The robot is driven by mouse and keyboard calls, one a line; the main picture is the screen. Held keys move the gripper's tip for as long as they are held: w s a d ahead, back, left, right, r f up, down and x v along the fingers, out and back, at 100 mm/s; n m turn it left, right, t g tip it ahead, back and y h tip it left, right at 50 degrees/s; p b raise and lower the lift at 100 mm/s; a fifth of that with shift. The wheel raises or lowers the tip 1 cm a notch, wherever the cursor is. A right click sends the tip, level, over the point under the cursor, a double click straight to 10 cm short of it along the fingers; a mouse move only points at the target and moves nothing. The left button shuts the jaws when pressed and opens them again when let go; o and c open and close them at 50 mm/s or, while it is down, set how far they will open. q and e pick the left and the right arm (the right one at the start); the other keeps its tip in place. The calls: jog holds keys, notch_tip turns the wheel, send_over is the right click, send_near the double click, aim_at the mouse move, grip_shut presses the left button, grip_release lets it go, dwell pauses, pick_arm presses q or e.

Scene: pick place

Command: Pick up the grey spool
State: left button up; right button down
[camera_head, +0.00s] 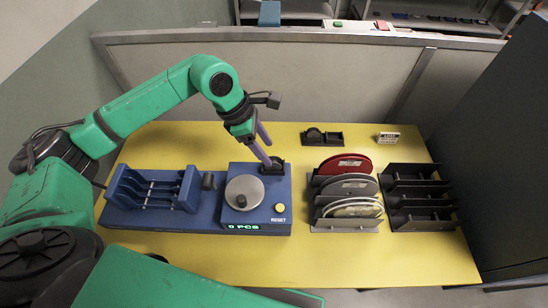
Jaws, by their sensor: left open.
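A grey spool (349,187) stands upright in the middle slot of a grey rack (343,226) right of the table's centre. A red spool (345,165) is behind it, and a spool of pale cable (352,208) is in front of it. My left gripper (267,154) has its purple fingers apart and empty. It points down over the back of the blue machine, left of the rack and apart from the grey spool. Whether its fingertips touch the small black holder (273,167) on the machine is unclear. My right gripper is not in view.
The blue machine (239,216) has a round grey disc (244,192), a yellow button and a slotted blue holder at left. An empty dark rack (420,196) stands right of the spools. A black fixture (322,137) and small sign (388,138) sit behind. The yellow table's front (390,262) is clear.

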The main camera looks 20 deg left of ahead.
aim_at(273, 159)
pick_arm(q)
jog(key=p+x, duration=0.1)
jog(key=x, duration=0.2)
jog(key=shift+s+d+f, duration=0.2)
jog(key=shift+f, duration=0.2)
jog(key=shift+w, duration=0.1)
jog(key=c, duration=1)
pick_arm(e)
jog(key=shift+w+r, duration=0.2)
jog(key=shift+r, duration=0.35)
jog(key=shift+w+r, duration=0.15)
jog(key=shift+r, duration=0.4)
